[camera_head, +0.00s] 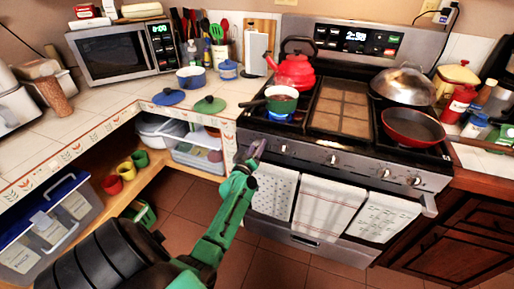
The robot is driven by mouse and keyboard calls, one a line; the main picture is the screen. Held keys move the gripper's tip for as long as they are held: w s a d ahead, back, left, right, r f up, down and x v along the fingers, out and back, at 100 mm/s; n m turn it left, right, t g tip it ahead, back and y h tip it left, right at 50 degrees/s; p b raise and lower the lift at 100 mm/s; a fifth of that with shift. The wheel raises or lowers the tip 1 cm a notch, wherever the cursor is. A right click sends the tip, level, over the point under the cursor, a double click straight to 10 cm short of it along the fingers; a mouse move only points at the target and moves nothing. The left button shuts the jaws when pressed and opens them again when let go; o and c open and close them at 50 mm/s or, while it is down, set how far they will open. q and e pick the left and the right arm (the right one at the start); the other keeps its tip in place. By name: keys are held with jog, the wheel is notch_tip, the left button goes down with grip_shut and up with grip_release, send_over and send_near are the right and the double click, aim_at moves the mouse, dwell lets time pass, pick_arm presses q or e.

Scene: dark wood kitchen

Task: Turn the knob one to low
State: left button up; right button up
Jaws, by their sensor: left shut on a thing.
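The stove (310,152) stands at the right with a row of knobs along its front panel. My left gripper (257,149) is at the left end of this panel, shut on the leftmost knob, which its fingers mostly hide. The knob's exact setting cannot be seen. A second knob (284,149) shows just right of the gripper, and others sit further right. A blue flame (279,117) burns under a green pot (281,98) on the front left burner. My right gripper is not in view.
A red kettle (294,72) stands behind the pot. A red pan (412,127) and a domed lid (404,86) are on the right burners. Towels (327,208) hang from the oven handle below the knobs. Two pot lids (209,105) lie on the left counter.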

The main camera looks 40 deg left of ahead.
pick_arm(q)
jog(key=n, duration=1)
jog(key=shift+f, duration=0.3)
jog(key=shift+n+b, duration=0.3)
jog(key=shift+n, duration=0.1)
jog(key=o, duration=1.4)
jog(key=shift+s, duration=0.1)
jog(key=v, duration=1.4)
jog(key=shift+s+d+b, duration=0.15)
jog(key=shift+s+b, duration=0.05)
jog(key=shift+b, duration=0.15)
